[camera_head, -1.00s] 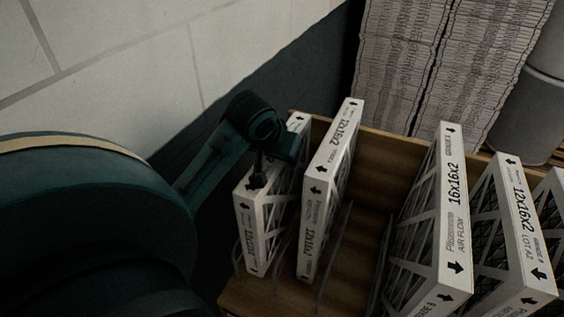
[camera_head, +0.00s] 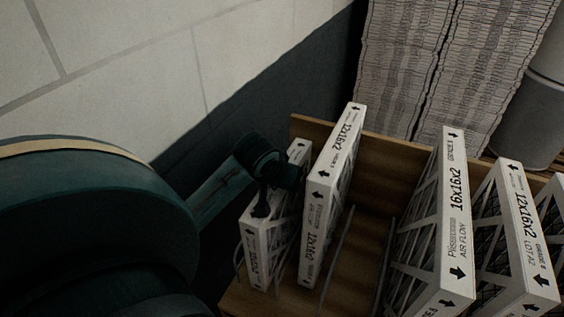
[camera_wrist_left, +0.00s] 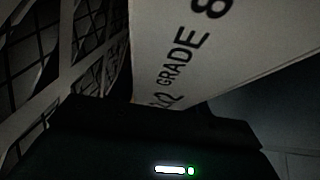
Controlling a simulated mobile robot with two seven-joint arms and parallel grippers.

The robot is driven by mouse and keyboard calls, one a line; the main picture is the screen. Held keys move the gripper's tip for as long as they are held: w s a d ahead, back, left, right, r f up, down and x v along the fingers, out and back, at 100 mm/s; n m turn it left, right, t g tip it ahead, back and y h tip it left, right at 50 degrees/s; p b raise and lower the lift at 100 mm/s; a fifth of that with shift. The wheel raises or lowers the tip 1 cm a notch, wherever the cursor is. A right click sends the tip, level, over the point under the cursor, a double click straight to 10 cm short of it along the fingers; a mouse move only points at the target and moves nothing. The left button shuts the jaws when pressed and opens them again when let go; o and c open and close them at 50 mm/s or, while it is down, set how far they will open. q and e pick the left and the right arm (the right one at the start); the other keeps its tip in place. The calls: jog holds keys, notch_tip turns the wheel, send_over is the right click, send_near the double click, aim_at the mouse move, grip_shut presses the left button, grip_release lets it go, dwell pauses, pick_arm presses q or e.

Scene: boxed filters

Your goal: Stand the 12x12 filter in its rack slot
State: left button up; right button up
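The filter I take as the 12x12 (camera_head: 255,245) is a white-framed panel at the left end of the wooden rack (camera_head: 305,127). It stands on edge among the wire dividers, slightly tilted in the picture. My left gripper (camera_head: 265,198) is shut on its top edge and hides most of its size label. In the left wrist view, the filter's white edge (camera_wrist_left: 200,50) reads "GRADE 8" close to the dark gripper body. My right gripper is not in view.
A 12x16x2 filter (camera_head: 332,185) stands close to the right of the held one. Past a gap with wire dividers (camera_head: 338,255) stand a 16x16x2 filter (camera_head: 455,215) and a 12x16x2 filter (camera_head: 525,235). A wall is behind; stacked boards (camera_head: 405,65) are beyond the rack.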

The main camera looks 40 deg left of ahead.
pick_arm(q)
jog(key=shift+o, duration=1.3)
jog(key=v, duration=1.1)
jog(key=shift+w+r, duration=0.15)
jog(key=shift+r, duration=0.05)
jog(key=shift+s+d+r, duration=0.1)
jog(key=shift+s+r, duration=0.25)
jog(key=shift+r, duration=0.1)
jog(key=shift+f, duration=0.1)
